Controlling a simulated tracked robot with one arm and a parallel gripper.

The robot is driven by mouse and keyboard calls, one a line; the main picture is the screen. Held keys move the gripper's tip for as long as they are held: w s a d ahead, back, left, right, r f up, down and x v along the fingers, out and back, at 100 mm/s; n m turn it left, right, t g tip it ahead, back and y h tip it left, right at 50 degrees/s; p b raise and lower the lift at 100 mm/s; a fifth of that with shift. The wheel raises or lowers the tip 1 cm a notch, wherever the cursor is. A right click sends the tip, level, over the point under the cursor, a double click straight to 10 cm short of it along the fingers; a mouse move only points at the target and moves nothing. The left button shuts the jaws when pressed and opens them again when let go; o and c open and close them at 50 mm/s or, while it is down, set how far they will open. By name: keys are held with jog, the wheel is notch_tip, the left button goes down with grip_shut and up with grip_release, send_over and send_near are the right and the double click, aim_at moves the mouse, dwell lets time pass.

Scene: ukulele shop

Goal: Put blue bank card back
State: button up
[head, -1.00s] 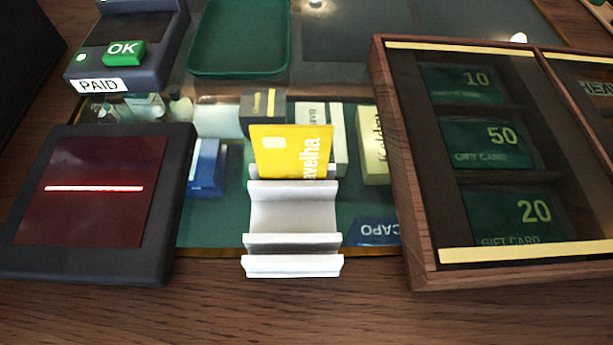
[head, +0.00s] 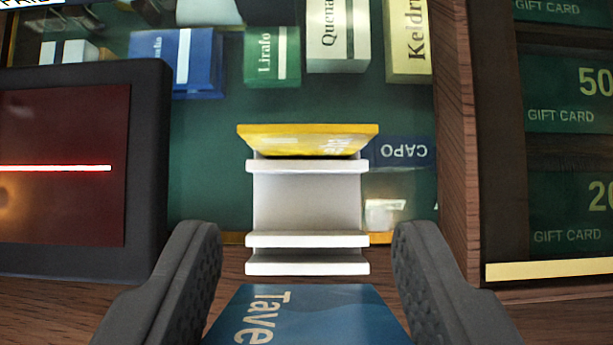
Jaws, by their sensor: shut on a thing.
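A blue bank card (head: 305,318) with white letters "Tave" shows at the bottom centre of the head view. My gripper (head: 307,240) is shut on it, with one dark finger at each side edge. The card is in front of the white card holder (head: 307,200) and apart from it in the picture. The holder has a back slot and a front slot. A yellow card (head: 300,138) stands in the back slot, and the front slot, nearest the blue card, is empty. The lower part of the blue card is cut off by the frame.
A black scanner with a dark red window (head: 65,205) lies left of the holder. A wooden gift card case (head: 457,150) stands to the right. Small boxes, such as the green one (head: 272,60), and a CAPO label (head: 403,151) lie behind. Bare wood shows in front of the holder.

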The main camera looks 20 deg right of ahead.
aim_at(307, 330)
jog(key=f, duration=0.1)
jog(key=f+p, duration=0.1)
jog(key=f, duration=0.1)
jog(key=shift+w+f, duration=0.25)
jog(key=shift+f, duration=0.4)
jog(key=shift+f+b, duration=0.25)
jog(key=shift+b, duration=0.1)
jog(key=o, duration=1)
jog(key=shift+r, duration=0.15)
